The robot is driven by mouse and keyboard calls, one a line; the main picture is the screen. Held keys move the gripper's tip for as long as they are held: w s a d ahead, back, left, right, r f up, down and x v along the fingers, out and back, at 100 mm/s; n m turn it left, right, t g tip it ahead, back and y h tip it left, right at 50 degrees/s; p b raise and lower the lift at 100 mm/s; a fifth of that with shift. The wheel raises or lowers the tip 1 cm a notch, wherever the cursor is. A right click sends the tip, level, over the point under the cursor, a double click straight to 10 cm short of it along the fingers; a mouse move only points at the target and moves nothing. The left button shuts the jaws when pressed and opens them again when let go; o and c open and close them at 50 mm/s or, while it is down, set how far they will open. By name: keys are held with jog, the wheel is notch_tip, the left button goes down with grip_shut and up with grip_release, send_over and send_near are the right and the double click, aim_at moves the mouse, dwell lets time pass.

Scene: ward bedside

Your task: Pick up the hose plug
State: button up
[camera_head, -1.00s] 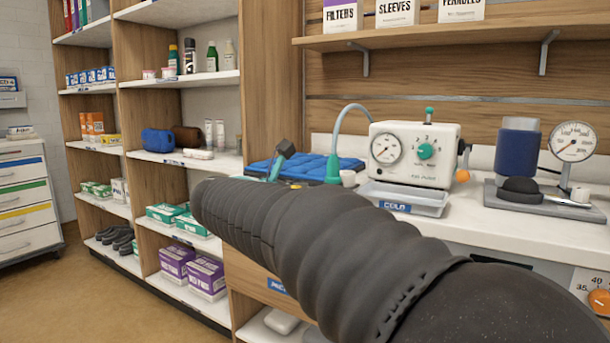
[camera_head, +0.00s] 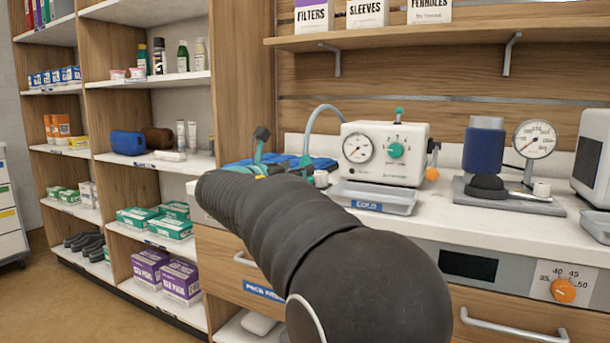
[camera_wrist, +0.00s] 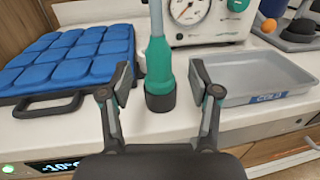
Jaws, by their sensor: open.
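The hose plug (camera_wrist: 160,72) is a teal, cone-like fitting with a dark collar at its lower end. It stands upright on the white counter at the end of a grey-teal hose (camera_head: 311,120). My gripper (camera_wrist: 160,82) is open, with one finger on each side of the plug in the wrist view. Gaps show between both fingers and the plug, and nothing is held. In the head view my arm hides most of the gripper and the plug's lower part; one fingertip (camera_head: 262,134) shows left of the hose.
A blue padded pad (camera_wrist: 75,60) lies left of the plug. A grey tray labelled COLD (camera_wrist: 250,78) sits close on the right. The gauge machine (camera_head: 384,152) stands behind. A blue cylinder device (camera_head: 484,150) is farther right, below a shelf (camera_head: 420,38).

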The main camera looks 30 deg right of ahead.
jog(key=x, duration=0.5)
jog(key=shift+a+f, duration=0.1)
jog(key=shift+f, duration=0.1)
grip_shut()
